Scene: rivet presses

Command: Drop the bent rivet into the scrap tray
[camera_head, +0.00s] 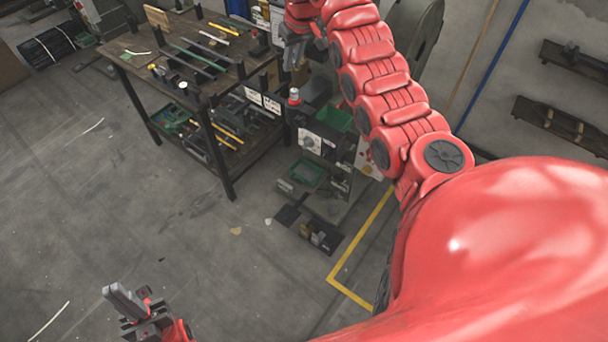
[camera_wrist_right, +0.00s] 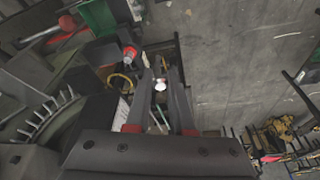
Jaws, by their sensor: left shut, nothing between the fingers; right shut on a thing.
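My right gripper (camera_head: 294,58) is above the rivet press (camera_head: 318,140), near the workbench's right end. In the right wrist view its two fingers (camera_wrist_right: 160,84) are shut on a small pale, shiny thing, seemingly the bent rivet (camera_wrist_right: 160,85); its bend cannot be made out. In the head view the rivet is too small to tell. A green bin (camera_head: 338,118) sits on the press and a lower green tray (camera_head: 304,173) is at its front; which is the scrap tray I cannot tell. My left gripper (camera_head: 124,298) is shut and empty, low over open floor.
A dark workbench (camera_head: 135,58) with tools and a lower shelf stands left of the press. A red-topped button or lamp (camera_head: 294,96) stands up near the press; it also shows in the right wrist view (camera_wrist_right: 130,52). Open floor (camera_head: 130,210) lies in front.

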